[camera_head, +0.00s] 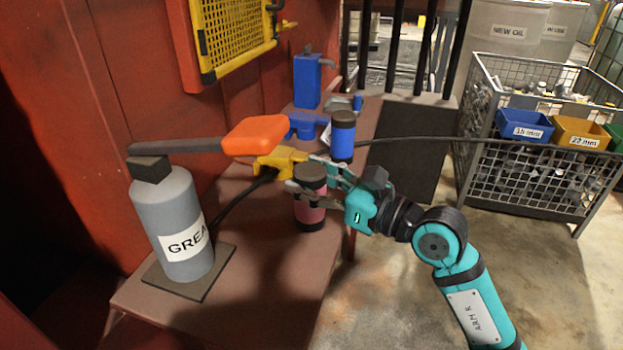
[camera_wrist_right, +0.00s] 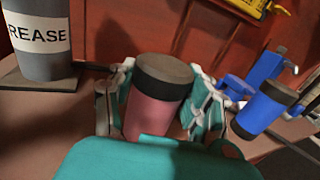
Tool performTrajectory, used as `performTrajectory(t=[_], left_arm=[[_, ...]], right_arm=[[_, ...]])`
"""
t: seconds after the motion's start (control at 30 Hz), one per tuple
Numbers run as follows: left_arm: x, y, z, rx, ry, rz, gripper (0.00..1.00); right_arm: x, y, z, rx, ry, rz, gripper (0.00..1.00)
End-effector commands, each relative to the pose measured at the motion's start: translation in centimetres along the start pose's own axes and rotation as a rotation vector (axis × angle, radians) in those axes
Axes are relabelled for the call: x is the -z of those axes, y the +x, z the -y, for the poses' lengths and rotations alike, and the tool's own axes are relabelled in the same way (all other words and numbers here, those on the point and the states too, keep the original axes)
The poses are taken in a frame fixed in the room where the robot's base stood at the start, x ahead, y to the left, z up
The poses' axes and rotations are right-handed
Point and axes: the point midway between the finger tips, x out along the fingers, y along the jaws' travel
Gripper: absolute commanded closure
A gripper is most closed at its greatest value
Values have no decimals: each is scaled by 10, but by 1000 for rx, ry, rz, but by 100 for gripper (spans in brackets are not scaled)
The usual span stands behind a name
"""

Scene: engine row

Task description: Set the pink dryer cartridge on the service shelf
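The pink dryer cartridge (camera_head: 309,213), a cylinder with a dark cap and dark base, is upright over the brown service shelf (camera_head: 262,291), near its right edge. I cannot tell whether its base touches the shelf. My right gripper (camera_head: 319,180) reaches in from the right, with one finger in front of the cartridge and one behind. In the right wrist view the cartridge (camera_wrist_right: 157,105) fills the space between the fingers, which appear to press on its sides. Its lower end is hidden there by the gripper body. My left gripper is not in view.
A grey grease canister (camera_head: 174,217) stands on a dark plate at the shelf's left. An orange-handled lever (camera_head: 256,135) and yellow fitting (camera_head: 277,163) lie behind the cartridge. A blue cartridge (camera_head: 342,140) stands beyond. A dark hose runs rightward toward a wire cage (camera_head: 530,180). The shelf's front is clear.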

Motion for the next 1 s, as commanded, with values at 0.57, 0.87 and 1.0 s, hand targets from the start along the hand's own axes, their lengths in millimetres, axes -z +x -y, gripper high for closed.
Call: performTrajectory(t=[0.57, 0.87, 1.0], left_arm=[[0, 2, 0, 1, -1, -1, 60], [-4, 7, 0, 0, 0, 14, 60], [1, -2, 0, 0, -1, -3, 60]], right_arm=[[-1, -7, 1, 2, 0, -2, 28], [1, -68, 1, 3, -2, -5, 28], [0, -95, 0, 1, -2, -4, 28]])
